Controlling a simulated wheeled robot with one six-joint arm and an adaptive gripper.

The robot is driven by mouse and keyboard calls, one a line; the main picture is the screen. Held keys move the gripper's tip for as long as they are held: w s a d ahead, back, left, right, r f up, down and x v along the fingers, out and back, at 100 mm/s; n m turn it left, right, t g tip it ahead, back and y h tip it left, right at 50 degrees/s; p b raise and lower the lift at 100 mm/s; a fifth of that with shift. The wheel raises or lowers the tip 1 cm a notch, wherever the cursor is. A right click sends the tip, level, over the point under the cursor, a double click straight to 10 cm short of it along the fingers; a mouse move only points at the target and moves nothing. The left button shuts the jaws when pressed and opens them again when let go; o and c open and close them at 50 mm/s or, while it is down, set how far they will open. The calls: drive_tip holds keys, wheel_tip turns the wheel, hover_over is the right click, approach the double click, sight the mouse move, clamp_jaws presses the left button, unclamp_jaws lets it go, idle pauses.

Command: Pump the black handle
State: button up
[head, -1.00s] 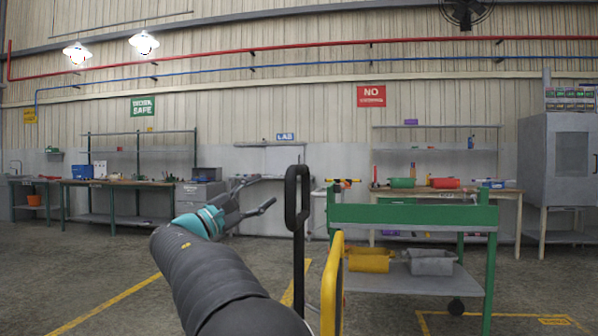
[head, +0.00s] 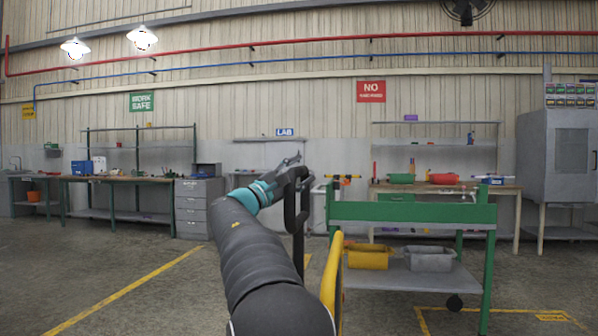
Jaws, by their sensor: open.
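The black handle (head: 303,205) is an upright loop on a black post in the middle of the head view. My gripper (head: 299,168) is at the top of the handle, with its teal wrist just left of it. The gripper is open and overlaps the handle's upper end in this view. I cannot tell whether it touches the handle. Part of the handle's left side and top is hidden behind my gripper.
A yellow curved frame (head: 332,285) stands just right of the post. A green cart (head: 412,211) with a yellow bin (head: 368,258) and a grey bin (head: 429,259) stands to the right. Workbenches line the back wall. The floor at left is clear.

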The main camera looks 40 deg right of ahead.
clamp_jaws()
